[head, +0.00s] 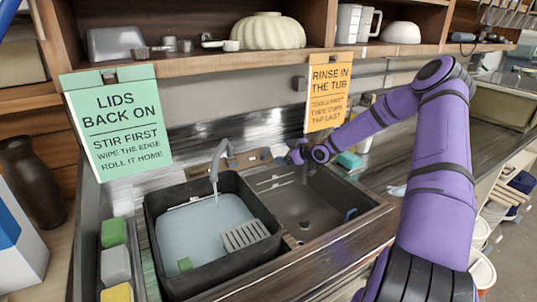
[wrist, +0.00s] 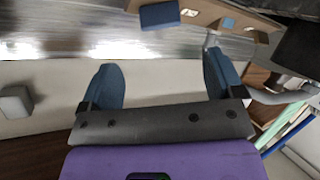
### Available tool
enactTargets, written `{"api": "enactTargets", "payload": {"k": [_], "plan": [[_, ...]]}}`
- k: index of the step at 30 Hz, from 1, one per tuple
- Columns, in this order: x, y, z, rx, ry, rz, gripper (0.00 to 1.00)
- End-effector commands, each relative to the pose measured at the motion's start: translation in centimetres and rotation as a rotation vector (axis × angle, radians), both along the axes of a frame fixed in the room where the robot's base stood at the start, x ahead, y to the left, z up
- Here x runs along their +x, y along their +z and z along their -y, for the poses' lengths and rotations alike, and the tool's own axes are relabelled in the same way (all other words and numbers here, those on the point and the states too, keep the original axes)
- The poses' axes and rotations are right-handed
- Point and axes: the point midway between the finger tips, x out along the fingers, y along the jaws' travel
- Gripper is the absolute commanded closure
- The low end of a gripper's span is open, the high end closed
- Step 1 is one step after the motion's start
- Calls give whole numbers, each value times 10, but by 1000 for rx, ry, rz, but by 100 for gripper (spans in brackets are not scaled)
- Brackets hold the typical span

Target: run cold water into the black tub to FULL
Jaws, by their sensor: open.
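The black tub (head: 160,232) stands in the left part of the sink under the tap (head: 222,160). Pale bluish water (head: 200,228) stands in it, its surface below the rim. A thin pale streak shows under the spout; I cannot tell surely whether water is running. A small whitish strip on the tub's inner back wall is too small to read. A tan panel (head: 258,157) behind the tap also shows in the wrist view (wrist: 205,15), with a blue block-like piece (wrist: 160,15) on it. My gripper (head: 298,152) is right of the panel; its blue fingers (wrist: 160,62) are open and empty.
A grey slatted piece (head: 245,235) and a green block (head: 185,264) are in the tub. The right basin (head: 310,205) is mostly empty. Sponges (head: 115,265) line the left edge. An orange sign (head: 328,92) hangs above my gripper, a green sign (head: 117,122) at left.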

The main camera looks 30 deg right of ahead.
Motion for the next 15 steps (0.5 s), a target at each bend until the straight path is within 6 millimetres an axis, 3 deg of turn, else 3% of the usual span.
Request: {"api": "enactTargets", "payload": {"k": [15], "plan": [[72, -30, -28, 3, -1, -1, 13]]}}
